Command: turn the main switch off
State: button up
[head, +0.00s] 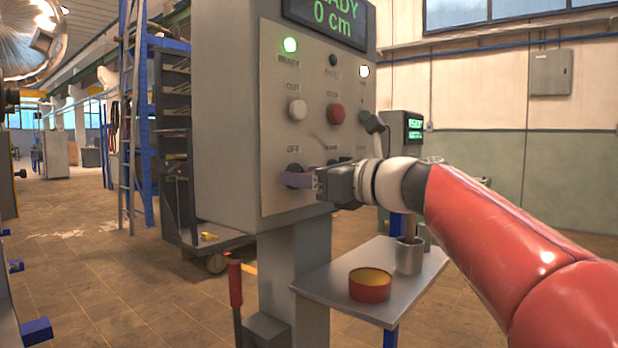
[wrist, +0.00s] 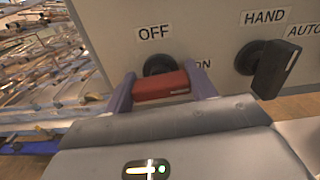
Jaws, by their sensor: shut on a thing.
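The main switch is the rotary knob between the OFF and ON labels on the grey control panel (head: 270,140). In the wrist view its red handle (wrist: 163,86) sits on a round black base (wrist: 158,65), below the OFF label and left of the partly covered ON label. My gripper (head: 287,180) is at the panel's lower left, its purple fingers on either side of the red handle and shut on it. In the head view the gripper hides most of the switch. I cannot tell for certain which label the handle points to.
A black HAND/AUTO switch (wrist: 272,68) sits close to the right of my fingers. A white button (head: 297,109) and a red button (head: 336,114) are above. A small shelf (head: 330,295) below my arm holds a red tin (head: 370,290) and a grey cup (head: 408,258).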

jog(key=n+b, duration=0.1)
jog(key=n, duration=0.3)
jog(key=shift+f, duration=0.15)
jog(key=n+b, duration=0.2)
jog(key=n, duration=0.2)
jog(key=shift+f+n, duration=0.1)
jog(key=shift+n, duration=0.2)
jog(key=n+b, duration=0.2)
jog(key=n, duration=0.2)
jog(key=shift+s+b, duration=0.1)
jog(key=shift+b, duration=0.25)
jog(key=shift+a+n+b, duration=0.1)
jog(key=shift+n+b, duration=0.8)
jog(key=shift+n, duration=1.4)
jog(key=o, duration=1)
jog(key=shift+s, duration=0.1)
jog(key=b+v, duration=0.1)
jog(key=v, duration=0.6)
jog(key=shift+s+d, duration=0.2)
jog(key=shift+d, duration=0.15)
